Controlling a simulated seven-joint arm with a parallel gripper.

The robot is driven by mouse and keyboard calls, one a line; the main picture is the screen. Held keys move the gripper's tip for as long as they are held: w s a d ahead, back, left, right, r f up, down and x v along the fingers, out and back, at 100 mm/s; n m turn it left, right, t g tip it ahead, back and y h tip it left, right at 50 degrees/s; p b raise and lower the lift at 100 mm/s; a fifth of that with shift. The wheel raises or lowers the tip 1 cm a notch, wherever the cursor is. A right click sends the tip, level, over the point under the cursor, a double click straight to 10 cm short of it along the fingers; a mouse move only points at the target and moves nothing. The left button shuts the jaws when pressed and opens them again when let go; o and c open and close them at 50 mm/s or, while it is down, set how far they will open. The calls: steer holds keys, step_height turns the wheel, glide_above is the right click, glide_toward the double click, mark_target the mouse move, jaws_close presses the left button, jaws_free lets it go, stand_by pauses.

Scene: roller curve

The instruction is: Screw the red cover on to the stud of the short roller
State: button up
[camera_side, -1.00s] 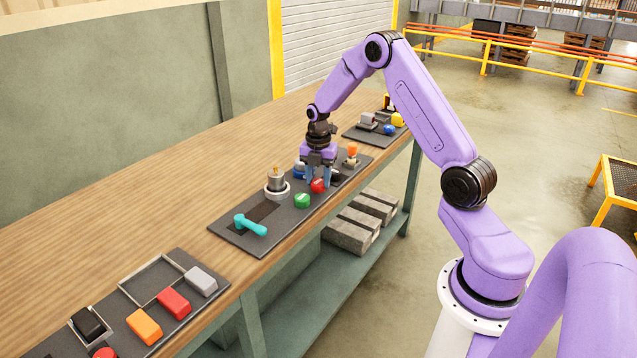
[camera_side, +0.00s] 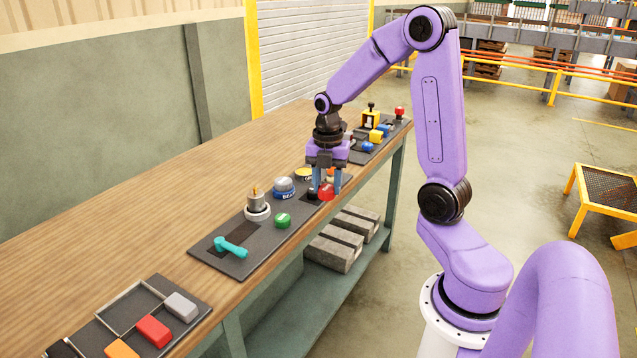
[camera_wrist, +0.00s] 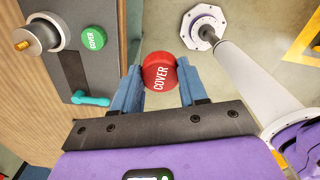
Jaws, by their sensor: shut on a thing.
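My gripper (camera_side: 326,184) is shut on the round red cover (camera_side: 327,193), holding it above the near edge of the dark board. In the wrist view, the red cover (camera_wrist: 160,73), lettered COVER, sits between the tips of my gripper (camera_wrist: 160,78). A grey roller (camera_side: 257,203) stands upright in a round pale base on the board, with a brass stud on top. It also shows in the wrist view (camera_wrist: 40,36), left of the cover and apart from it. I cannot tell its length class. The underside of the red cover is hidden.
A green cover (camera_side: 283,220) and a teal handle-like tool (camera_side: 231,246) lie on the board (camera_side: 220,264). A blue-and-white round part (camera_side: 284,186) is behind. A tray with red and grey blocks (camera_side: 181,306) is at front left. The bench (camera_side: 130,235) is clear toward the wall.

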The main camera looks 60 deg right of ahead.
steer(key=shift+s+a+r, duration=0.15)
steer(key=shift+s, duration=0.05)
steer(key=shift+w, duration=0.15)
steer(key=w+a+r+n, duration=0.1)
steer(key=w+r, duration=0.1)
steer(key=w, duration=2)
steer(key=shift+w+f, duration=0.2)
steer(key=shift+f, duration=2.6)
steer(key=shift+a+f, duration=0.1)
steer(key=shift+f, duration=0.75)
steer(key=m, duration=0.5)
steer(key=shift+w+m, duration=0.1)
steer(key=shift+m, duration=1.2)
steer(key=shift+r, duration=0.1)
